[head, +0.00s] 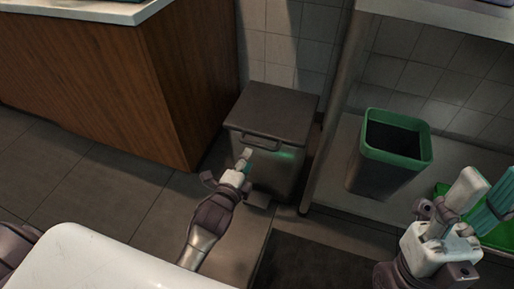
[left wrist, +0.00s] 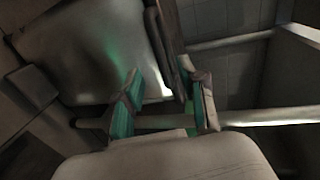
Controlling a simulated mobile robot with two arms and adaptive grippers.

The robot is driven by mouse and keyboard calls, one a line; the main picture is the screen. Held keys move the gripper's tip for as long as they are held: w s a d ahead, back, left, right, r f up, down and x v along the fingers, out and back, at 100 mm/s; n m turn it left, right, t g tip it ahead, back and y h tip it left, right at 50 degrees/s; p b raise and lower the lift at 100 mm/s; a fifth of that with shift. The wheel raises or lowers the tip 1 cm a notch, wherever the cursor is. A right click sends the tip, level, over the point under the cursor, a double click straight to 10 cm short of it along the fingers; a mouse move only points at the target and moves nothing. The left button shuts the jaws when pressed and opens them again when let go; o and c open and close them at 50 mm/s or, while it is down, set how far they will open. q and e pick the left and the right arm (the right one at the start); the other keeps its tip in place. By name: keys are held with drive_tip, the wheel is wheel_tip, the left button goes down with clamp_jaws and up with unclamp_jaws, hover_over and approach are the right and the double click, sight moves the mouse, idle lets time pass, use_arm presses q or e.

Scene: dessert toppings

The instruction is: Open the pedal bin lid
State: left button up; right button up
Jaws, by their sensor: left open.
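The dark grey pedal bin (head: 285,172) stands on the floor against the tiled wall, with its flat lid (head: 275,108) shut. A bar handle (head: 262,143) runs along the lid's front edge, and a pedal (head: 258,198) sticks out at the bottom. My left gripper (head: 241,161) is open and empty in front of the bin, just below the handle. In the left wrist view the open fingers (left wrist: 168,100) are near the bin's front (left wrist: 85,60) and the dark lid edge (left wrist: 167,35); contact cannot be told. My right gripper (head: 480,195) looks open and empty, far from the bin.
A wooden cabinet (head: 165,85) stands close on the bin's left. A metal shelf rack with a leg (head: 325,130) is on its right, holding a green-rimmed basket (head: 385,155). A dark mat (head: 315,262) lies on the floor in front.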

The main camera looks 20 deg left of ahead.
sight(256, 146)
use_arm(q)
drive_tip(key=b+x, duration=0.3)
drive_tip(key=x, duration=0.5)
drive_tip(key=shift+w, duration=0.3)
clamp_jaws()
